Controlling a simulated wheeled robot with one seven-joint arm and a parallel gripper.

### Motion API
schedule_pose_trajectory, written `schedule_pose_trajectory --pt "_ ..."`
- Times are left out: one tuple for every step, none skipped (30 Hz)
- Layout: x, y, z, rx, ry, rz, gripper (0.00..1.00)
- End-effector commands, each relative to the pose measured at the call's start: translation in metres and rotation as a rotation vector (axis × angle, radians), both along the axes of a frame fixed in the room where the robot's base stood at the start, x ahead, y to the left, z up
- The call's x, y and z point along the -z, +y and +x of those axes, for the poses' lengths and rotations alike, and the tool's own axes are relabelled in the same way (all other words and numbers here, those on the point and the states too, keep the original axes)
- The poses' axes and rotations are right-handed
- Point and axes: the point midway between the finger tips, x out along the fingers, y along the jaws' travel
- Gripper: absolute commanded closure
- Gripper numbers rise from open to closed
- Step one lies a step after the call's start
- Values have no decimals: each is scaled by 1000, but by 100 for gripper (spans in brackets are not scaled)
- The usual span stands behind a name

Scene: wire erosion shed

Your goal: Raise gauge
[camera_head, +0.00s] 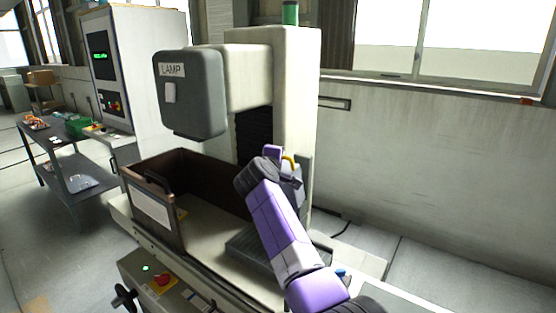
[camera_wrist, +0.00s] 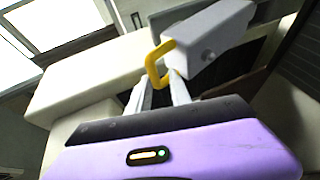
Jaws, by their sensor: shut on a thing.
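The gauge is a grey block with a yellow loop handle; in the wrist view its block (camera_wrist: 208,38) is at the upper middle, tilted in the picture. My gripper (camera_wrist: 163,80) is shut on the yellow handle (camera_wrist: 153,62). In the head view the yellow handle (camera_head: 291,161) shows beside my gripper (camera_head: 284,163), in front of the machine column. My purple arm hides most of the block there. I cannot tell whether the block's underside touches anything.
A grey lamp-labelled machine head (camera_head: 188,95) overhangs at the left of the column (camera_head: 297,90).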

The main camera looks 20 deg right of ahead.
Motion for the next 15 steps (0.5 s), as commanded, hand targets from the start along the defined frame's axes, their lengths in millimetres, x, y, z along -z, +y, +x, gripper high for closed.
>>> schedule_pose_trajectory --pt "-11 -17 3 8 -26 12 100" --pt "-11 -17 4 8 -26 13 100" --pt "-11 -18 4 9 -27 14 100" --pt "-11 -18 4 9 -27 14 100" --pt "-12 -18 4 9 -27 14 100" --pt "-12 -18 4 9 -28 14 100" --pt "-12 -18 4 9 -28 14 100" --pt "-12 -18 4 9 -28 14 100" --pt "-12 -18 4 9 -29 14 100" --pt "-12 -18 4 10 -29 14 100" --pt "-12 -18 3 10 -29 14 100" --pt "-12 -18 4 10 -30 13 69" --pt "-12 -18 4 10 -28 13 66" --pt "-12 -18 4 10 -28 13 66" --pt "-12 -18 4 10 -28 12 66"
